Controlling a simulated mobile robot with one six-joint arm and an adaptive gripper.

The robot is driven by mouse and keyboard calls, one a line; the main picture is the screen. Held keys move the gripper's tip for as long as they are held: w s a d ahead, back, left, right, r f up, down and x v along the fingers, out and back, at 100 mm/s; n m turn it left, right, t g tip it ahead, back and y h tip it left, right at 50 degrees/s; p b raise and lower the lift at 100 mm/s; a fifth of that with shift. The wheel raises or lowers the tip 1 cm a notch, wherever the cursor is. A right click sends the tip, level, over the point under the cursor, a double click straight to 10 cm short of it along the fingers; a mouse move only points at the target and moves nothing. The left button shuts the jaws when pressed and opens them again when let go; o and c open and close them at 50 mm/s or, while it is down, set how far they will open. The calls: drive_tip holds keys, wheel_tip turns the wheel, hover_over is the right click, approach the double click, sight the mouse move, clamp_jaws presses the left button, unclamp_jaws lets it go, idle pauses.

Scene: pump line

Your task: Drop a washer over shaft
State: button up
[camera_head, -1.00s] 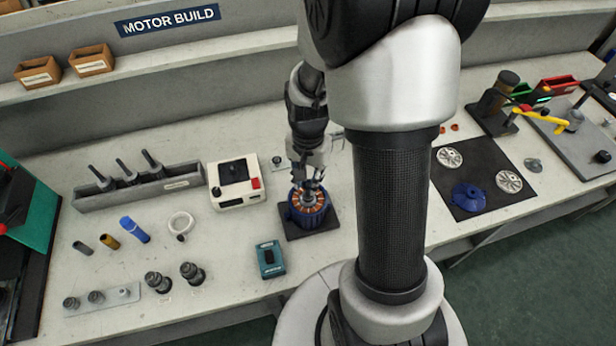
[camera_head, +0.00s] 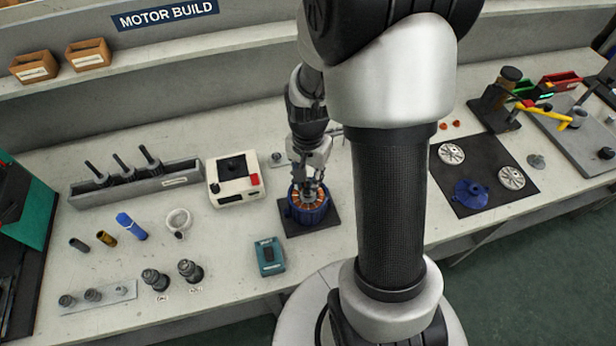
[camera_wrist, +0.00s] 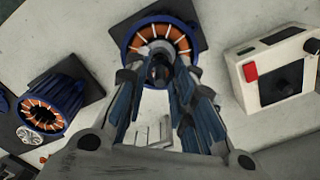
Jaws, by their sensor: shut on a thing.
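A blue motor stator (camera_head: 296,214) with orange copper windings stands on a dark square mat in the head view. It is also at the top middle of the wrist view (camera_wrist: 131,34). My gripper (camera_head: 309,187) is directly above its centre, pointing down, with the fingertips at the stator's opening. In the wrist view the fingers (camera_wrist: 157,75) close around a small dark round part (camera_wrist: 160,70) in line with the bore. The fingers hide most of this part, and I cannot tell whether it is the washer or the shaft end. No separate washer is clearly visible.
A white box with a red button (camera_head: 235,180) stands left of the stator. A teal device (camera_head: 269,257) lies in front. A grey rack (camera_head: 135,183) holds several dark rods. In the wrist view a second wound stator (camera_wrist: 50,97) stands at the left.

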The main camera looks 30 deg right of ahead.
drive_tip(key=shift+f, duration=0.1)
drive_tip(key=o, duration=0.7)
drive_tip(key=shift+o, duration=0.4)
drive_tip(key=shift+o, duration=0.9)
drive_tip(key=shift+r+p, duration=2.1)
drive_tip(key=shift+r, duration=0.45)
